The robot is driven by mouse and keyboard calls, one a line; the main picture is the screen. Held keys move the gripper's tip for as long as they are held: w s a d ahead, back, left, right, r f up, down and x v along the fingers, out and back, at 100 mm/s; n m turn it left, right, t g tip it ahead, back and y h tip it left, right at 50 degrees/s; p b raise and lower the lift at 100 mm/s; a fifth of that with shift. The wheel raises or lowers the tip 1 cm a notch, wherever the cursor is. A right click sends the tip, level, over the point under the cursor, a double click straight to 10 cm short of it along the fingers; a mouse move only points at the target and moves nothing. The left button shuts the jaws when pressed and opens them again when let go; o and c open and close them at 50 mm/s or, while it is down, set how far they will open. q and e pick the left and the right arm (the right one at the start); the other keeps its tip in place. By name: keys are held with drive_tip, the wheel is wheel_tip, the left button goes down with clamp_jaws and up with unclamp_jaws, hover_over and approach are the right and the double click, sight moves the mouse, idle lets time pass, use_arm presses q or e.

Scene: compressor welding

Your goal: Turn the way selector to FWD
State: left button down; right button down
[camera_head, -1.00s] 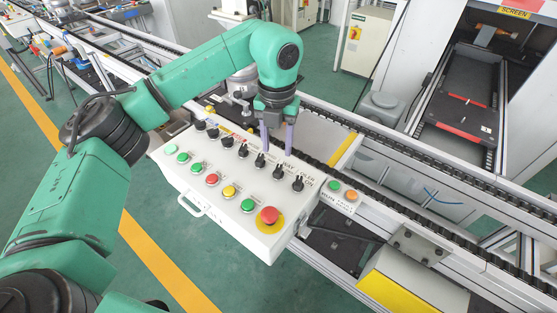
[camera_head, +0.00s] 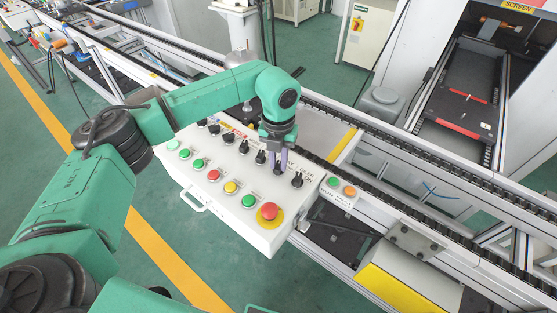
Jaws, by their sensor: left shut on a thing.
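The white control box (camera_head: 222,215) carries a row of black selector knobs along its far edge. My left gripper (camera_head: 280,163) points down over the right part of this row. Its purple fingers are shut on the second knob from the right, which I take to be the way selector (camera_head: 277,171). The fingers cover part of this knob and its label, so I cannot read its position. One black knob (camera_head: 297,180) is free to its right, and another (camera_head: 260,157) is free to its left. My right gripper is not in view.
Several coloured push buttons line the box front, with a red emergency button (camera_head: 269,211) on a yellow ring at the right. A small box with green and orange buttons (camera_head: 341,187) adjoins it. Conveyor rails (camera_head: 430,210) run behind.

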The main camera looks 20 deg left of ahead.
use_arm(q)
drive_tip(key=shift+f+m+b, duration=0.1)
drive_tip(key=shift+m+b, duration=0.85)
drive_tip(key=shift+m, duration=0.05)
drive_tip(key=shift+m+b, duration=0.9)
drive_tip(key=shift+m, duration=0.2)
drive_tip(key=m+b, duration=0.1)
drive_tip(key=m, duration=0.2)
drive_tip(key=shift+b, duration=0.3)
drive_tip(key=shift+m+b, duration=0.35)
drive_tip(key=shift+m, duration=0.45)
drive_tip(key=shift+r, duration=0.2)
drive_tip(key=c, duration=0.8)
unclamp_jaws()
